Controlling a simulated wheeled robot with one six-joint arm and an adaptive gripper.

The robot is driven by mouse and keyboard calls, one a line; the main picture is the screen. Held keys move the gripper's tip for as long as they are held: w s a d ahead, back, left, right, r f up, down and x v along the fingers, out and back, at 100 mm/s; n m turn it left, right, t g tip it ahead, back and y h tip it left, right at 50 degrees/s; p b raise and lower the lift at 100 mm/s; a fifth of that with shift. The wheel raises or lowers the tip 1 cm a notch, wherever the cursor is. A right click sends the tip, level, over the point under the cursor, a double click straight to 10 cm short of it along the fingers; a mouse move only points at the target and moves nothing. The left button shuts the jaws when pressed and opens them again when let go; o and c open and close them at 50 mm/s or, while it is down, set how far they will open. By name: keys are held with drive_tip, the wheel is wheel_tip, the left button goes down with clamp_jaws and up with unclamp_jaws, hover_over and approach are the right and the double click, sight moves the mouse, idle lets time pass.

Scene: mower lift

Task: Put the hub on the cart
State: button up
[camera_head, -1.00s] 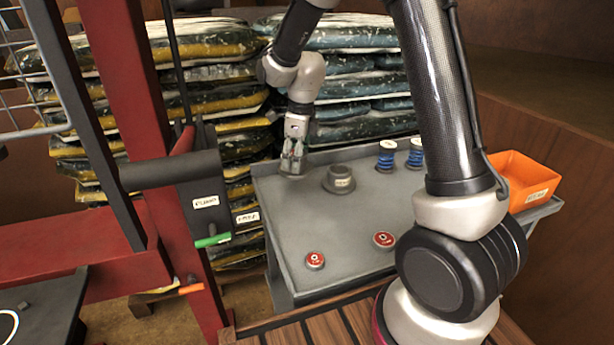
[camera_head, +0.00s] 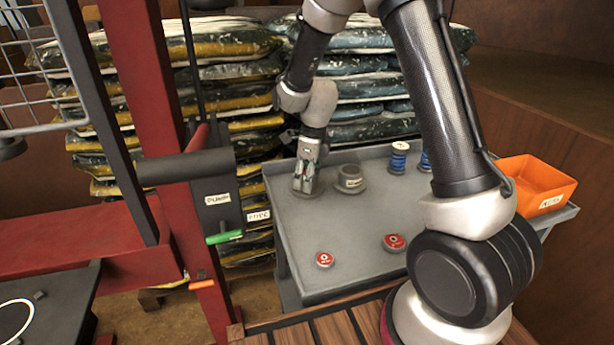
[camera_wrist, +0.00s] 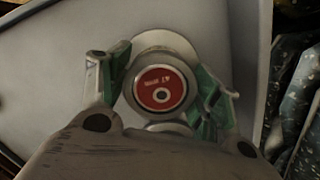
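The hub (camera_head: 307,190) is a grey round part with a wide flange, at the far left corner of the grey cart top (camera_head: 365,225). It appears to stand upright on that surface. In the wrist view the hub (camera_wrist: 161,88) shows a red top with a white ring and small lettering. My gripper (camera_head: 307,172) points down over it. In the wrist view the green pads of my gripper (camera_wrist: 162,85) lie on both sides of the hub and appear to touch it. The fingers hide part of its sides.
A grey labelled cylinder (camera_head: 351,179) stands close right of the hub. Blue springs (camera_head: 398,158) stand farther right. An orange bin (camera_head: 537,185) is at the right. A red frame (camera_head: 155,110) stands left of the cart.

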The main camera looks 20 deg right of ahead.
drive_tip(key=shift+o, duration=1)
drive_tip(key=shift+r, duration=0.1)
wheel_tip(320, 180, up, 12)
drive_tip(key=d, duration=0.1)
drive_tip(key=s+d+r+n+t, duration=0.2)
drive_tip(key=s+d+r+n, duration=0.6)
drive_tip(key=s+r+n, duration=0.4)
drive_tip(key=s+d+n, duration=0.2)
drive_tip(key=s+n, duration=0.4)
drive_tip(key=s, duration=0.2)
drive_tip(key=s+d+n+t+h, duration=0.1)
drive_tip(key=s+d+n, duration=0.2)
drive_tip(key=s+n, duration=0.3)
drive_tip(key=shift+s+f+n, duration=0.2)
drive_tip(key=shift+s+n, duration=0.2)
drive_tip(key=shift+s, duration=1)
